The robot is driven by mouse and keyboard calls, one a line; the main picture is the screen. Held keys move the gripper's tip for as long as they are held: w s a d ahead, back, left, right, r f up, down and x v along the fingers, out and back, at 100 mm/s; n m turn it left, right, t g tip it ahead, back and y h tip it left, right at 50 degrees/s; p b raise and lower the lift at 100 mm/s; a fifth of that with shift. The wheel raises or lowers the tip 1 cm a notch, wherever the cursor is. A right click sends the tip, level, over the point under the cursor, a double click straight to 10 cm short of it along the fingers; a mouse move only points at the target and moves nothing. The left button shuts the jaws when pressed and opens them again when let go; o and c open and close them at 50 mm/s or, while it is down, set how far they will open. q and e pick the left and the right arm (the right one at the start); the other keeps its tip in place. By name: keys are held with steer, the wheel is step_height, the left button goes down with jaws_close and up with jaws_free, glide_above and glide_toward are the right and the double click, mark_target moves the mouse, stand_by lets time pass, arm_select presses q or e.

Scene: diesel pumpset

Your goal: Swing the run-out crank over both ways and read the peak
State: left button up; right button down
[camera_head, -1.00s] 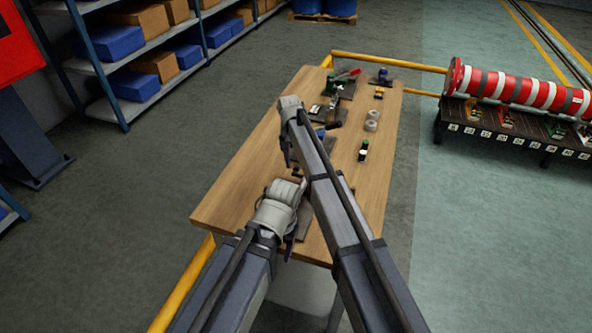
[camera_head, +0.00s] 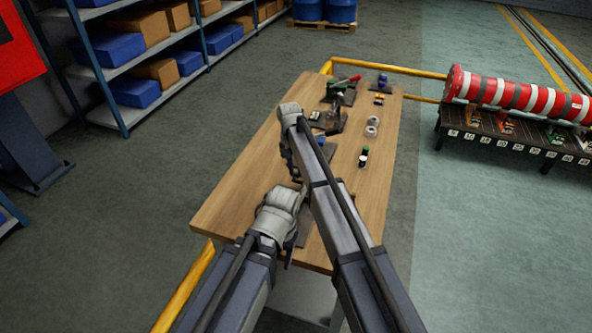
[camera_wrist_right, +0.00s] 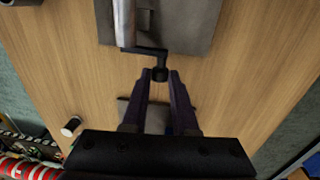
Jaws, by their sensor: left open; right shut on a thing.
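In the right wrist view my right gripper (camera_wrist_right: 160,82) is shut on the small black knob of a dark crank (camera_wrist_right: 150,50). The crank's arm bends beside a silver shaft (camera_wrist_right: 123,22), next to a grey metal plate (camera_wrist_right: 185,20) on the wooden table. In the head view my right arm and hand cover most of this spot. My left gripper (camera_head: 289,242) is lower in the head view, near the table's front edge, with its jaws open and partly hidden by its own wrist. No readable dial face shows in either view.
A red-and-white striped roll (camera_head: 515,95) lies to the right. The table's left front area is clear.

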arm_select(q)
steer(key=shift+r, duration=0.2)
arm_select(e)
steer(key=shift+s+d+r+y, duration=0.15)
steer(key=shift+d+r+y, duration=0.1)
steer(key=shift+y, duration=0.25)
arm_select(q)
steer(key=shift+r+p, duration=0.15)
steer(key=shift+p, duration=0.25)
arm_select(e)
steer(key=shift+d+r+t+y, duration=0.2)
steer(key=shift+t+y, duration=0.2)
steer(key=shift+y, duration=0.4)
stand_by(0.9)
steer(key=c, duration=0.7)
jaws_free()
arm_select(q)
steer(key=shift+r, duration=0.1)
step_height(320, 180, up, 8)
steer(key=p, duration=0.7)
steer(key=shift+f+p, duration=0.2)
steer(key=shift+p, duration=0.15)
arm_select(e)
steer(key=r, duration=0.7)
steer(key=shift+s+d+r, duration=0.15)
steer(key=shift+d+r, duration=0.2)
steer(key=shift+d, duration=0.05)
